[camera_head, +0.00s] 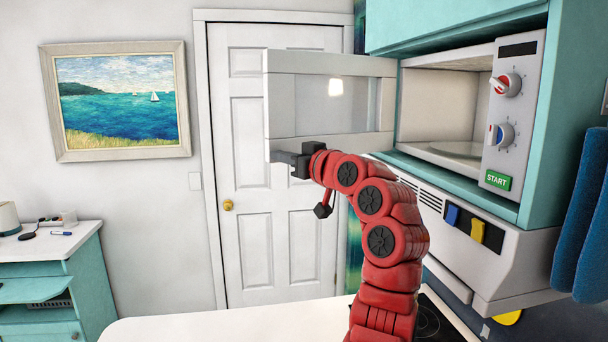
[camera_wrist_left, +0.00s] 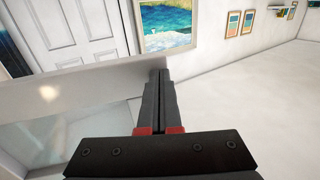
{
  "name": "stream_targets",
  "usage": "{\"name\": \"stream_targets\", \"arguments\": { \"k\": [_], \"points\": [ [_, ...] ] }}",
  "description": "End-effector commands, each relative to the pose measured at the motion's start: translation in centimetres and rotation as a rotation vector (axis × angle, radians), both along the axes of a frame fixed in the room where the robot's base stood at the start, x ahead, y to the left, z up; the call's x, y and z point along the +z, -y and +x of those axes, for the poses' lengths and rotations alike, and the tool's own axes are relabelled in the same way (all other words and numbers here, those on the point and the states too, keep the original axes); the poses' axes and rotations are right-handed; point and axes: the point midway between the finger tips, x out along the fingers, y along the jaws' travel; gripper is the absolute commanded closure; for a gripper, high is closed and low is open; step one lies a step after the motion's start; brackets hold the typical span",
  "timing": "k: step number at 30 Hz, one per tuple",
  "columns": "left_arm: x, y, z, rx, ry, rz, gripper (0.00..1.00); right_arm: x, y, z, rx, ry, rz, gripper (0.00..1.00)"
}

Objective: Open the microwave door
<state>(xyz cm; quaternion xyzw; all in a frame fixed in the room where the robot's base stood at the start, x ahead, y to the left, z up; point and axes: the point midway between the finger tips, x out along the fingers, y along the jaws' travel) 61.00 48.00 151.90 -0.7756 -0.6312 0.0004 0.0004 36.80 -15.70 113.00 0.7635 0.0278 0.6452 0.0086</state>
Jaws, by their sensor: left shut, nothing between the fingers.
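The microwave (camera_head: 512,112) sits in the teal cabinet at the right, with its pale inside and a round plate showing. Its door (camera_head: 285,62) stands wide open, swung out to the left, with a see-through window. In the left wrist view the door (camera_wrist_left: 75,82) lies to the left of and behind the fingers. My left gripper (camera_head: 280,158) is at the lower part of the door's free edge. Its dark fingers are shut together and empty in the left wrist view (camera_wrist_left: 159,78). I cannot tell whether they touch the door. My right gripper is not in view.
A range hood (camera_head: 505,262) with blue and yellow switches is under the microwave. A dark cooktop (camera_head: 432,320) and a white counter (camera_head: 215,326) are below. Blue towels (camera_head: 582,220) hang at the right. The space left of the door is open to the wall.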

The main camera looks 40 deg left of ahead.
Motion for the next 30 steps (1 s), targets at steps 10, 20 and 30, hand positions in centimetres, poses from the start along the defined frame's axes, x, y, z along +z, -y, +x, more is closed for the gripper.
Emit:
{"name": "stream_targets", "arguments": {
  "k": [10, 20, 30],
  "points": [
    [0.1, -5.8, 2.1, 0.002, -0.003, -0.003, 1.0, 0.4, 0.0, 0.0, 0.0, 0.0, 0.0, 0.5],
    [0.1, -7.0, 2.8, 0.0, 0.0, -0.001, 1.0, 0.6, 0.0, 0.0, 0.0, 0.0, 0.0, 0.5],
    [0.1, -7.0, 2.8, 0.001, 0.001, 0.0, 1.0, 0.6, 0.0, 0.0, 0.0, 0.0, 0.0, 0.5]
  ]
}}
